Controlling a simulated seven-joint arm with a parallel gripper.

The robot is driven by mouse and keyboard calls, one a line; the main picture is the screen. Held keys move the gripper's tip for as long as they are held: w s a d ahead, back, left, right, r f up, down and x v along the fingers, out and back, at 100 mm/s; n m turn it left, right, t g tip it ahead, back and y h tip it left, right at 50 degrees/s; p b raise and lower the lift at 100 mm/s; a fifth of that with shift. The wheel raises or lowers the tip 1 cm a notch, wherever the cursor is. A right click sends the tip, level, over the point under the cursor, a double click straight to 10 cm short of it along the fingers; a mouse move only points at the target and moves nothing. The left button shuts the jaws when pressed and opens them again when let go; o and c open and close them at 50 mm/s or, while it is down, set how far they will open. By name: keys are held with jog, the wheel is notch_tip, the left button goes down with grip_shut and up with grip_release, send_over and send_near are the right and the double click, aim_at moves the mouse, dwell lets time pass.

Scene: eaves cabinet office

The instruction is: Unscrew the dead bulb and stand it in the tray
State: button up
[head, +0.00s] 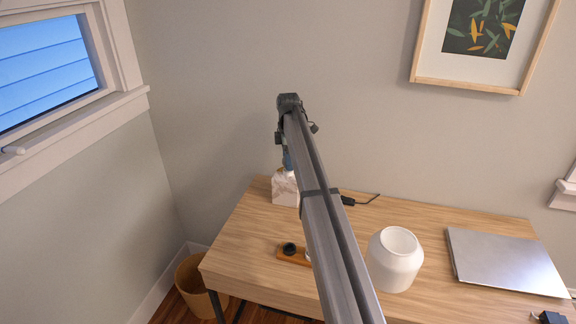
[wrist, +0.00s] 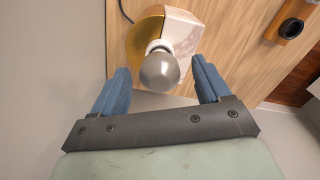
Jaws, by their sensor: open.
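The grey, frosted bulb (wrist: 160,72) sits in a white socket collar on the lamp, in front of a brass disc (wrist: 145,35). The lamp's pale marble block (wrist: 182,30) also shows at the back left of the desk in the head view (head: 285,190). My gripper (wrist: 160,66) is open, with one blue finger on each side of the bulb and a gap showing on both sides. In the head view my gripper (head: 288,160) is just above the block, and the bulb cannot be made out. The small wooden tray (head: 296,259) holds a black round piece; my arm hides its right part. It also shows in the wrist view (wrist: 277,26).
A white rounded vessel (head: 393,268) stands on the desk right of my arm. A closed silver laptop (head: 505,262) lies farther right. A waste basket (head: 192,285) stands on the floor at left. Desk between lamp and tray is clear.

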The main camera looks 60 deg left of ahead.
jog(key=m, duration=0.5)
jog(key=shift+m, duration=0.4)
jog(key=m, duration=0.5)
jog(key=shift+m, duration=0.3)
jog(key=m, duration=1.1)
jog(key=c, duration=1.2)
jog(key=shift+o, duration=0.2)
jog(key=n, duration=0.7)
jog(key=shift+n, duration=0.4)
